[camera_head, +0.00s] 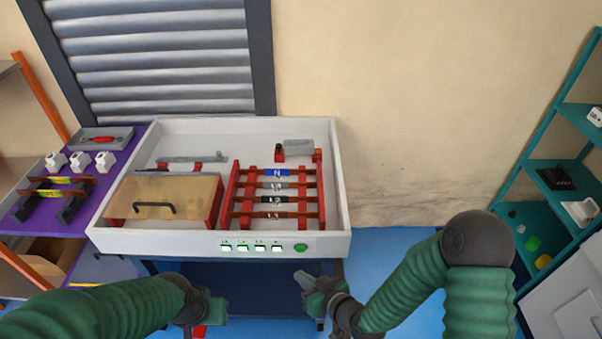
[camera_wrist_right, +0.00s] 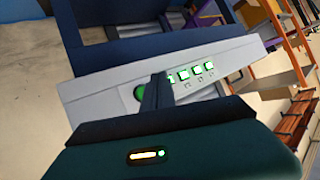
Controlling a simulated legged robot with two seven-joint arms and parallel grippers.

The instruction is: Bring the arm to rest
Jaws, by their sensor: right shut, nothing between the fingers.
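My right gripper (camera_head: 304,279) is in front of the white busbar bender box (camera_head: 170,240), low at the picture's bottom middle. Its fingers are together and empty; they also show in the right wrist view (camera_wrist_right: 158,93), in front of the box's front panel. My right arm is green and bent, coming in from the lower right. My left gripper (camera_head: 212,306) is at the lower left, in front of the box; its fingers are too small and turned to tell their state. Neither gripper appears to touch the box.
The box holds red racks with bars labelled in black, blue and grey (camera_head: 275,186) and a tan lid with a handle (camera_head: 165,197). Four-button-like green lights and a round green button (camera_head: 300,247) are on its front. A purple shelf (camera_head: 75,205) is left, a teal shelf (camera_head: 545,215) right.

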